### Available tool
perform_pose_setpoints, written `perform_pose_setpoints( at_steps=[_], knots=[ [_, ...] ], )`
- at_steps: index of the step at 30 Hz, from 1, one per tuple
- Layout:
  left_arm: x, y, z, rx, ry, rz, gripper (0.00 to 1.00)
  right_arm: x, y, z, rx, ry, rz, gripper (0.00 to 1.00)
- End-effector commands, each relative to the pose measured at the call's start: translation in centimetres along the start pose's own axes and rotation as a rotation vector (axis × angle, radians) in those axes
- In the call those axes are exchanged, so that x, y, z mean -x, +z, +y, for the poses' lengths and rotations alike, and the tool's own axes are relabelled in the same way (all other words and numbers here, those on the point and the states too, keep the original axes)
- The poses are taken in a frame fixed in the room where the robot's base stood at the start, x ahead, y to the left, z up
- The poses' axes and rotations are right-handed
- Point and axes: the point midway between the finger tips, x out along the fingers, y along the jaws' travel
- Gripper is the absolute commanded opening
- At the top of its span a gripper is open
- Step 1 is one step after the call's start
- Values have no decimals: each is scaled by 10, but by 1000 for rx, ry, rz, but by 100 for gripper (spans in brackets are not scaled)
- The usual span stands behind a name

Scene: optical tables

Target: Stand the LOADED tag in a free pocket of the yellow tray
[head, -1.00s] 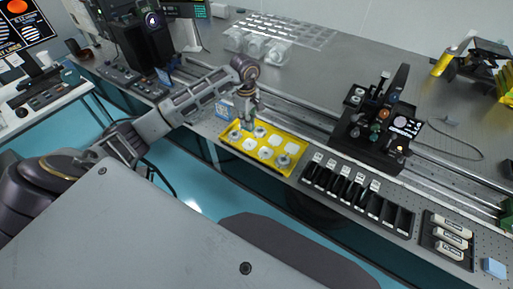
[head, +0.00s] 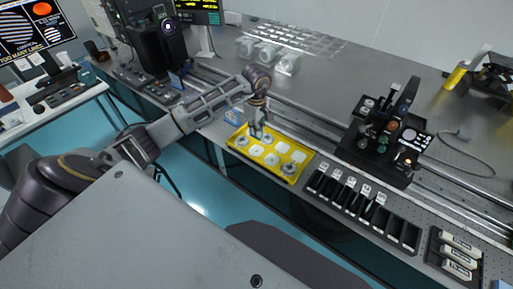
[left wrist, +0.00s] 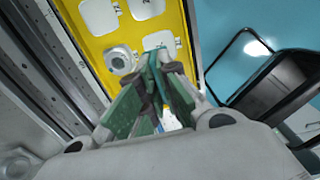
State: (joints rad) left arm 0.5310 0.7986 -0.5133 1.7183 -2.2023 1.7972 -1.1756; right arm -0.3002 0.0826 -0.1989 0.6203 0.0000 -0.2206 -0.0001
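The yellow tray (head: 262,165) lies along the near edge of the optical table. Some pockets hold round metal parts, while others show pale bare floors. My left gripper (head: 257,132) points down over the tray's far left part. In the left wrist view the green-padded fingers (left wrist: 160,75) are nearly together, closed on a thin teal strip (left wrist: 157,60) seen edge-on, which appears to be the LOADED tag. Its lettering is not readable. Its tip overlaps a pale pocket of the tray (left wrist: 95,46); I cannot tell whether it touches the floor. My right gripper is not in view.
A dark optical stage (head: 378,150) and rails stand behind. A holder with white labelled pieces (head: 459,254) is farther right.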

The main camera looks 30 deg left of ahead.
Motion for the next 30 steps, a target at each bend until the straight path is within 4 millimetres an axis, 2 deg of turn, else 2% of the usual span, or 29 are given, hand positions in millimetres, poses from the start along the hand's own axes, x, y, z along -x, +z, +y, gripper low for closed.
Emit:
perform_pose_setpoints(
  at_steps=[9, 12, 25, 30],
  knots=[
    [-42, 1, -1, 1, -5, -2, 0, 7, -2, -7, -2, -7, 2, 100],
    [-50, 1, 0, 0, -1, -2, 0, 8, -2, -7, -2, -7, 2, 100],
    [-55, 0, 0, 0, -1, 0, 0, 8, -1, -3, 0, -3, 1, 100],
    [-67, 1, -1, 1, -3, -3, 0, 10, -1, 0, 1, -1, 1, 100]
  ],
)
